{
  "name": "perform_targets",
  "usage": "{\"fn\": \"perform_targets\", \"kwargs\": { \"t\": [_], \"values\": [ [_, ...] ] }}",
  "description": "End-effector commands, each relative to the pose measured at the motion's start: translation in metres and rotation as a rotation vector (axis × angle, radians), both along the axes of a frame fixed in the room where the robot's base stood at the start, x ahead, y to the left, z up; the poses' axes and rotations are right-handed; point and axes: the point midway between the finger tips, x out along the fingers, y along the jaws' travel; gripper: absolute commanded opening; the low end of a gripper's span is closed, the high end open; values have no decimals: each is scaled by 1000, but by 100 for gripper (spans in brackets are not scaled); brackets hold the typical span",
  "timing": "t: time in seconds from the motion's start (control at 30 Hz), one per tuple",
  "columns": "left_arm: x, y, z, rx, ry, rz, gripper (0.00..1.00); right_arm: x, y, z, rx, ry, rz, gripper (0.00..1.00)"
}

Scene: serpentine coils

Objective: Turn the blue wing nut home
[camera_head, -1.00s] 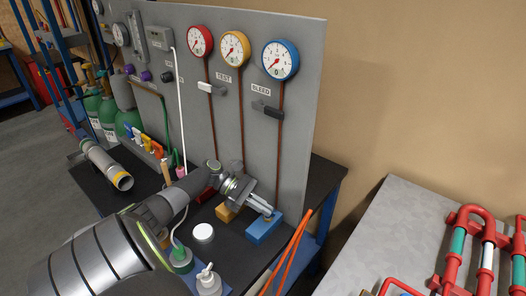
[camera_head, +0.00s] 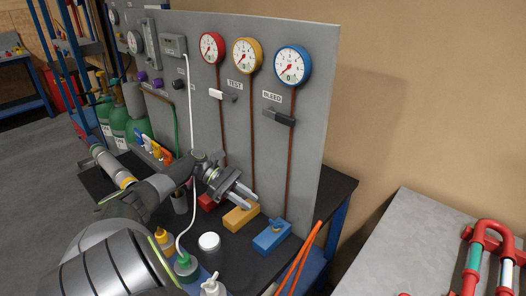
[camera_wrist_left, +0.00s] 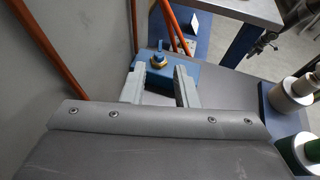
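The blue block (camera_head: 268,240) sits on the dark bench beside the grey panel, with the blue wing nut (camera_head: 277,225) on top. In the left wrist view the blue block (camera_wrist_left: 150,80) and the wing nut (camera_wrist_left: 158,60), with a brass-coloured part, show beyond and between my fingers. My left gripper (camera_head: 249,191) is open and empty, above the yellow block and up-left of the wing nut, apart from it. Its two spread fingers show in the left wrist view (camera_wrist_left: 158,88). My right gripper is not in view.
A yellow block (camera_head: 241,216) and a red block (camera_head: 206,202) stand in line with the blue one. A white-lidded jar (camera_head: 209,243) and bottles stand in front. Orange hoses (camera_head: 298,258) run at the right. The panel (camera_head: 315,150) rises behind.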

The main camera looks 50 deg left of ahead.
Motion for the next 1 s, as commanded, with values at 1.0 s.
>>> {"fn": "perform_targets", "kwargs": {
  "t": [1.0],
  "values": [
    [-27, 70, 32, -1, -1, 0, 27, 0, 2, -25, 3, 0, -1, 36]
  ]
}}
